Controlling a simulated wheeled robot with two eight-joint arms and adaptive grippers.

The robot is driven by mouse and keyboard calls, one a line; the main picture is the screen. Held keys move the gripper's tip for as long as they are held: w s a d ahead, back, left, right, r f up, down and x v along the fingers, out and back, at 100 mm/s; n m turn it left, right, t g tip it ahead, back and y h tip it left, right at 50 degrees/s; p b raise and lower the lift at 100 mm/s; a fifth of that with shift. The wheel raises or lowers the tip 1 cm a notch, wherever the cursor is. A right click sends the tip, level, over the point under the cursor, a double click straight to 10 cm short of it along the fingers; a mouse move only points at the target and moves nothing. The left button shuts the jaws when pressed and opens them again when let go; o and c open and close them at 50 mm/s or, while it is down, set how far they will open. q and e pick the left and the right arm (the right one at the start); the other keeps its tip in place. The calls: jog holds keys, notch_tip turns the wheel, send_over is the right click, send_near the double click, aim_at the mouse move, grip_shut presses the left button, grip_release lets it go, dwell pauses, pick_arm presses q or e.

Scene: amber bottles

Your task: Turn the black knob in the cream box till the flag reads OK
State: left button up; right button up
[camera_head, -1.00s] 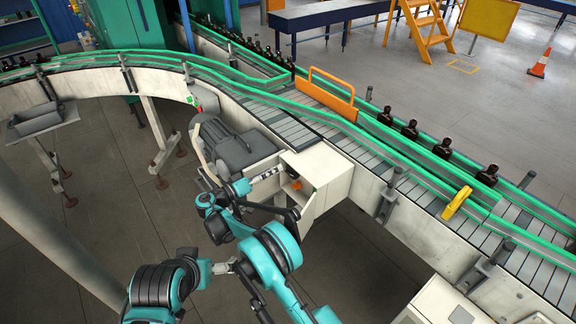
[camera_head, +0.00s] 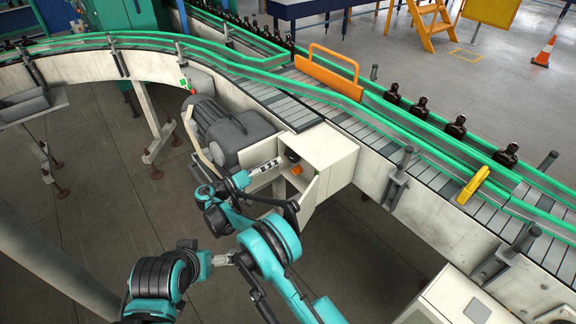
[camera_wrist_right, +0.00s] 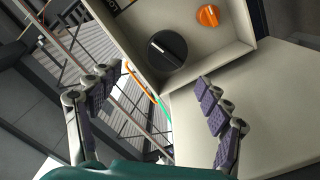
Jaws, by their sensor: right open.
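The cream box (camera_head: 335,150) is fixed to the near side of the conveyor, with its front open. The black knob (camera_head: 292,156) is inside it, above a smaller orange knob (camera_head: 297,170). In the right wrist view the black knob (camera_wrist_right: 167,50) is round with a pale line, and the orange knob (camera_wrist_right: 208,15) is up and to its right. My right gripper (camera_wrist_right: 157,80) is open and empty, its fingers spread below the black knob and apart from it. In the head view my right gripper (camera_head: 285,182) is at the box's opening. My left gripper is not visible.
A cream panel (camera_wrist_right: 250,110) lies beyond the right finger in the wrist view. A grey motor (camera_head: 225,130) is left of the box. Green conveyor rails, an orange guard (camera_head: 328,75) and several amber bottles (camera_head: 455,127) are behind.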

aim_at(289, 157)
jog(key=x, duration=0.2)
jog(key=f+b+x, duration=0.1)
jog(key=x, duration=0.2)
jog(key=b+x, duration=0.1)
jog(key=x, duration=0.2)
jog(key=shift+a+f, duration=0.1)
jog(key=shift+f, duration=0.1)
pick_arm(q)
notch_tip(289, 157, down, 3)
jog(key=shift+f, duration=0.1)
pick_arm(e)
jog(key=c, duration=1.2)
